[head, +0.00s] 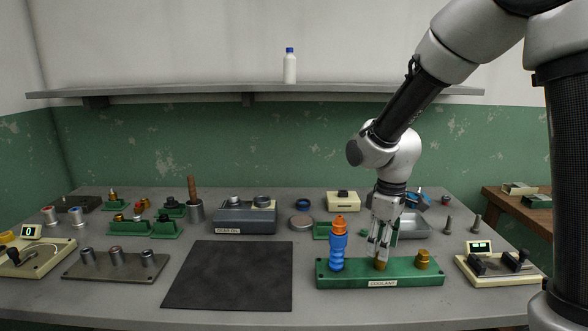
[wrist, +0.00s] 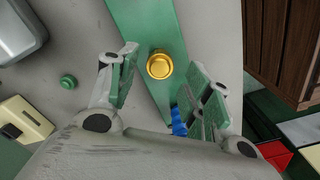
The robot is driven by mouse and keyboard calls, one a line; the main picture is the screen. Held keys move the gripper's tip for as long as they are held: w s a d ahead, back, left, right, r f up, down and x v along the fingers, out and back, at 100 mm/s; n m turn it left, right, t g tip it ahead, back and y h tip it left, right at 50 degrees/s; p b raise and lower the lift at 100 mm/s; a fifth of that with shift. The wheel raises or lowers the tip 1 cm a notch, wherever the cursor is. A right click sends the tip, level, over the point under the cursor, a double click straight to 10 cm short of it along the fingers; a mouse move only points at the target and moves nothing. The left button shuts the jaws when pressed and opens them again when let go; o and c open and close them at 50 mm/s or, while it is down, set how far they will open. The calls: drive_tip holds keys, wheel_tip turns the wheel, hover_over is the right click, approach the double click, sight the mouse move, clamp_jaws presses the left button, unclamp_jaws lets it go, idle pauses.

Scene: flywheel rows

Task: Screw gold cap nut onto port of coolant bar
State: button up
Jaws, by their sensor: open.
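The green coolant bar (head: 330,276) lies at the front of the bench, with a "COOLANT" label on its front. A blue fitting with an orange top (head: 338,251) stands at its left end, and a gold hex piece (head: 423,261) at its right end. Between them a round gold piece (head: 381,265) sits on the bar; it also shows in the wrist view (wrist: 159,65). I cannot tell whether it is the cap nut or a bare port. My gripper (head: 380,250) points down above this middle piece, open, its fingers (wrist: 161,62) apart on either side of it.
A dark mat (head: 228,275) lies left of the bar and is empty. A cream device with a lit display (head: 497,268) is close on the right. A small green knob (wrist: 68,82) lies on the bench.

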drive_tip(key=shift+r, duration=0.1)
idle(0.3)
drive_tip(key=shift+r, duration=1.4)
wheel_tip(320, 180, up, 11)
drive_tip(key=s+d+m+t, duration=0.1)
drive_tip(key=s+d+m, duration=0.2)
drive_tip(key=s+d, duration=0.2)
drive_tip(key=s+d+r+m+t, duration=0.1)
drive_tip(key=s+d+m+t, duration=0.1)
drive_tip(key=s+d+m, duration=0.2)
drive_tip(key=s+d+r+m+t, duration=0.1)
drive_tip(key=s+d+m, duration=0.2)
drive_tip(key=s, duration=0.7)
drive_tip(key=shift+d+m, duration=0.3)
drive_tip(key=shift+d, duration=1.1)
